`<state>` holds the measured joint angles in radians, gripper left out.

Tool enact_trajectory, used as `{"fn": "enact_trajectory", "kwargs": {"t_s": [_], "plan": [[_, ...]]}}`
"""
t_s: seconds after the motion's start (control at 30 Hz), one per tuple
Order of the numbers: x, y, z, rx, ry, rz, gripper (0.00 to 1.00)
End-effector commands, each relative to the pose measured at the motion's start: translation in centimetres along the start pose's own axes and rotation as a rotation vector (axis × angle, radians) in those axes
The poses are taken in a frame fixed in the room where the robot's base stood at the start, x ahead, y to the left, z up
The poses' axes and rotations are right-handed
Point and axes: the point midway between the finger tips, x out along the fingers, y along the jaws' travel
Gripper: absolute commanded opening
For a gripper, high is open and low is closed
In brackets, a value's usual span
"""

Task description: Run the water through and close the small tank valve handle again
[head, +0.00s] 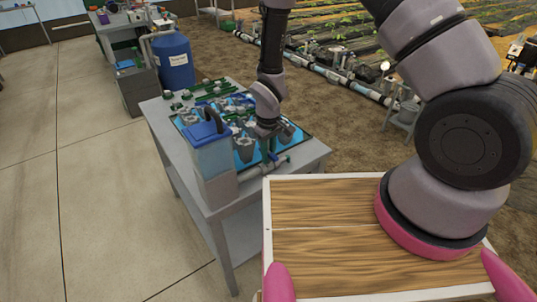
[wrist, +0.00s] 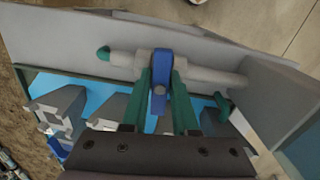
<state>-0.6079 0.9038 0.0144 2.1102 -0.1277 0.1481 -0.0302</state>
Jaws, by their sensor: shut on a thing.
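The small tank valve handle (wrist: 160,65) is blue and sits on a pale grey pipe (wrist: 205,72) in the wrist view. In the picture it lies across the pipe. My gripper (wrist: 161,88) has its green fingers on both sides of the handle and is shut on it. In the head view my gripper (head: 268,150) reaches down to the pipe at the near side of the table. The small tank (head: 212,160), clear with bluish contents and a blue lid, stands just left of it. The handle is mostly hidden there by my gripper.
A blue tray (head: 180,124) with several grey fittings lies on the grey table (head: 155,110) close around my gripper. A large blue barrel (head: 173,62) stands behind. Pipes and planted beds lie at the back right. The floor at left is clear.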

Motion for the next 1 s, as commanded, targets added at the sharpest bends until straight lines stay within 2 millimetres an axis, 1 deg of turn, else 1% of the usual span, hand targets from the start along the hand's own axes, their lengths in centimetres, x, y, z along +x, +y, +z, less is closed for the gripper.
{"fn": "enact_trajectory", "kwargs": {"t_s": [0.2,0.27,0.3,0.37,0.4,0.5,0.6,0.63,0.7,0.87,0.9,0.93,0.97,1.0], "plan": [[-0.03,0.06,0.00,-0.592,0.001,-0.001,0.00],[-0.03,0.10,0.01,-0.766,0.000,-0.001,0.00],[-0.03,0.06,0.01,-0.882,0.000,-0.001,0.00],[-0.02,0.12,0.01,-1.051,0.000,-0.001,0.00],[-0.02,0.07,0.00,-1.162,0.001,-0.001,0.00],[-0.02,0.09,0.01,-1.400,0.000,-0.001,0.00],[-0.02,0.07,0.00,-1.543,0.000,0.000,0.00],[-0.02,0.08,-0.01,-1.567,0.000,0.000,0.00],[-0.02,0.05,-0.01,-1.592,0.001,0.000,0.00],[-0.02,0.02,-0.02,-1.592,0.001,0.000,0.00],[-0.02,0.01,-0.01,-1.592,0.001,0.000,0.44],[-0.02,0.01,-0.01,-1.591,0.001,0.000,0.56],[-0.02,0.00,-0.01,-1.591,0.001,0.000,0.61],[-0.02,0.00,-0.01,-1.590,0.001,0.000,0.61]]}}
